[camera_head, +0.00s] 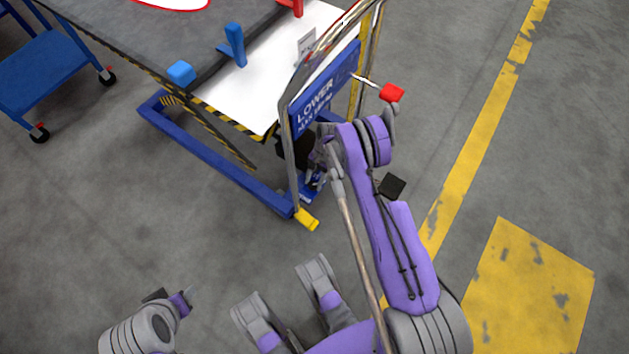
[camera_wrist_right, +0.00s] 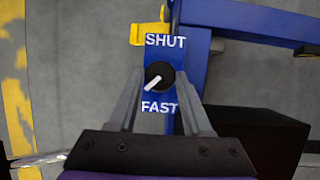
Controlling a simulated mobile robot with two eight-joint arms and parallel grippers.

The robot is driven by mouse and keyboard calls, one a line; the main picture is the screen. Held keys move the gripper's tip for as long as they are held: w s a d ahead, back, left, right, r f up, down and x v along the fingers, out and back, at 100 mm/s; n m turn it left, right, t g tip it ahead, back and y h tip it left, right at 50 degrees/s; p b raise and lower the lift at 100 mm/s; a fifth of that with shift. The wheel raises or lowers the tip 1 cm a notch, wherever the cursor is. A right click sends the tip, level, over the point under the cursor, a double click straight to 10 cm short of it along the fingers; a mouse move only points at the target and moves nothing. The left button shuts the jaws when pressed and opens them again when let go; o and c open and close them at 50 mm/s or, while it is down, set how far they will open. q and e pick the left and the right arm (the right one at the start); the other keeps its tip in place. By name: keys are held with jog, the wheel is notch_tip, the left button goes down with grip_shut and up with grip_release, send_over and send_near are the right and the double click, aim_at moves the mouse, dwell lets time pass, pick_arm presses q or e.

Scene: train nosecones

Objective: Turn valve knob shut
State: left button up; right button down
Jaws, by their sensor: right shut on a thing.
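The valve knob (camera_wrist_right: 164,72) is a small round black knob with a white pointer mark, on a blue plate. The white label SHUT (camera_wrist_right: 165,40) is above it and FAST (camera_wrist_right: 159,106) is below it. The pointer slants toward the lower left. My right gripper (camera_wrist_right: 159,80) has one finger on each side of the knob and is shut on it. In the head view my right gripper (camera_head: 318,165) is low at the cart's handle end, and the knob is hard to make out there. My left gripper (camera_head: 180,298) is low at the left, away from the cart; its jaws are unclear.
The lift cart has a blue LOWER panel (camera_head: 325,100), a metal handle frame (camera_head: 289,150) and a red-ended lever (camera_head: 391,93). A yellow piece (camera_head: 307,220) sticks out at its base. A blue trolley (camera_head: 50,68) stands at the far left. The floor around is clear.

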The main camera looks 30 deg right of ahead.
jog(key=shift+w+n+g+h, duration=0.1)
jog(key=shift+n+g+h, duration=0.25)
jog(key=shift+n, duration=0.95)
jog(key=shift+c, duration=1.8)
grip_release()
jog(key=p+v, duration=0.2)
jog(key=v, duration=0.5)
jog(key=shift+w+r, duration=0.15)
jog(key=shift+r, duration=0.1)
